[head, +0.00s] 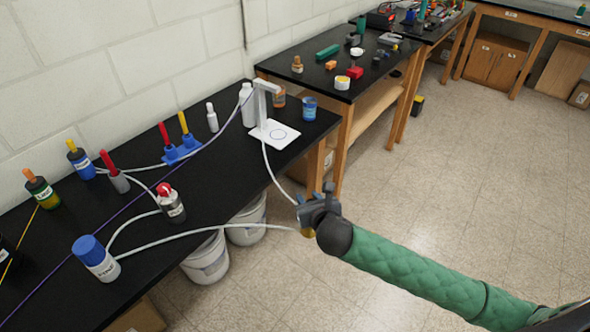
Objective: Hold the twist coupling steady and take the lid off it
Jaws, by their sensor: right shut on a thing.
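My right gripper (318,206) is at the end of the green-sleeved arm, in front of the black bench and over the floor. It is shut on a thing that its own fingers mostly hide. A small brass-coloured piece (307,232) shows just below the fingers, and it looks like part of the twist coupling. I cannot tell the lid from the body, or whether they are joined. One white hose (215,230) runs from the bench to this piece, and another (275,172) comes down to the gripper. My left gripper is not in view.
The black bench (225,180) holds a blue-capped bottle (95,258), a red-topped jar (171,203), several other bottles and a white stand (268,128). White buckets (208,262) stand below. A second bench (325,86) with small parts is behind. The floor at right is open.

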